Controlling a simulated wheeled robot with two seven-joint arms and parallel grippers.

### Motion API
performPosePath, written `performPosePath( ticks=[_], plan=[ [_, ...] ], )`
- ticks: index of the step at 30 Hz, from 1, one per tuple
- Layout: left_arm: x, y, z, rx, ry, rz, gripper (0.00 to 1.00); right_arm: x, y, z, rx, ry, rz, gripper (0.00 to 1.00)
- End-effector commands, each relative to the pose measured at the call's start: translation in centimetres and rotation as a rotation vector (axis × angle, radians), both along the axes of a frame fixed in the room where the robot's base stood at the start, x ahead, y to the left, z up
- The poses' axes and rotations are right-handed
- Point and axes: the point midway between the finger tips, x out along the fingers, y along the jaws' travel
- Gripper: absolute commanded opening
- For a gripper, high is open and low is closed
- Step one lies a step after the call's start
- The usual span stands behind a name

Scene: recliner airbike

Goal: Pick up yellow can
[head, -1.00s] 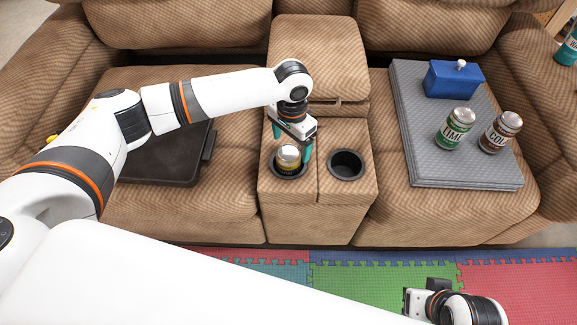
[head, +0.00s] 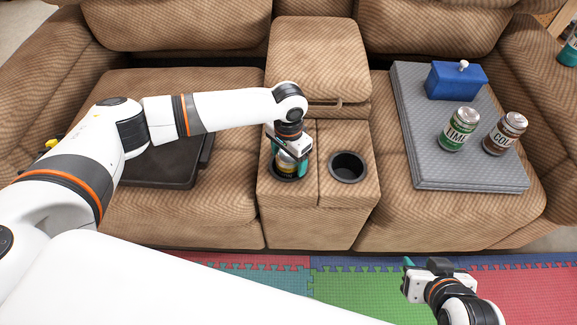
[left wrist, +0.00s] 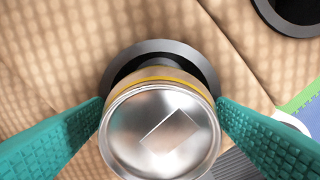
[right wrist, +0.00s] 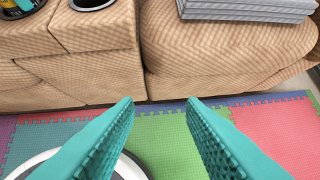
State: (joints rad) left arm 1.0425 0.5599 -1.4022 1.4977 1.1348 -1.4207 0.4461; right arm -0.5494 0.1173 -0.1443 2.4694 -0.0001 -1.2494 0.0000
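The yellow can (head: 286,168) stands upright in the left cup holder (head: 290,179) of the sofa console. Its silver top and yellow band show in the left wrist view (left wrist: 160,130). My left gripper (head: 289,170) is lowered over the can from above, with one teal finger on each side. The fingers lie very close to the can's sides, but I cannot tell whether they press on it. The can's lower part is hidden in the holder. My right gripper (right wrist: 160,103) is open and empty, over the foam mat in front of the sofa.
The right cup holder (head: 347,167) is empty. On the right seat, a grey board (head: 425,150) bears a green lime can (head: 459,129), a brown cola can (head: 505,133) and a blue box (head: 456,82). A dark flat tray (head: 170,165) lies on the left seat.

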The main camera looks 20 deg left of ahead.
Motion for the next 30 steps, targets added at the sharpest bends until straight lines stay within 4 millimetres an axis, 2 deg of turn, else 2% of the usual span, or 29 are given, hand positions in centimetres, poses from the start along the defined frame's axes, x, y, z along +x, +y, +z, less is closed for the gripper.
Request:
performPosePath(
  ticks=[1, 2, 9, 17, 20, 25, 28, 30],
  plan=[
    [0.0, 0.0, 0.0, 0.000, 0.000, 0.000, 0.70, 0.0, 0.0, 0.0, 0.000, 0.000, 0.000, 0.36],
    [0.0, 0.0, 0.0, 0.000, 0.000, 0.000, 0.65, 0.0, 0.0, 0.0, 0.000, 0.001, 0.000, 0.36],
    [0.0, 0.0, 0.0, 0.000, 0.000, 0.000, 0.26, 0.0, 0.0, 0.0, 0.000, 0.001, 0.000, 0.36],
    [0.1, -0.1, 0.3, -0.002, -0.001, 0.000, 0.25, -0.1, 0.0, 0.1, -0.001, 0.004, 0.000, 0.36],
    [0.1, -0.1, 0.9, -0.002, -0.002, 0.000, 0.25, -1.0, -0.4, -0.3, -0.013, 0.057, -0.005, 0.36],
    [0.1, 0.0, 3.1, -0.003, -0.003, 0.000, 0.25, -4.0, -1.4, -1.1, -0.048, 0.225, -0.019, 0.36],
    [0.1, 0.0, 5.4, -0.003, -0.003, 0.000, 0.25, -6.2, -2.0, -1.0, -0.069, 0.335, -0.027, 0.36],
    [0.1, -0.1, 6.9, -0.004, -0.003, -0.001, 0.25, -6.4, -2.1, -0.6, -0.072, 0.349, -0.029, 0.36]
  ],
)
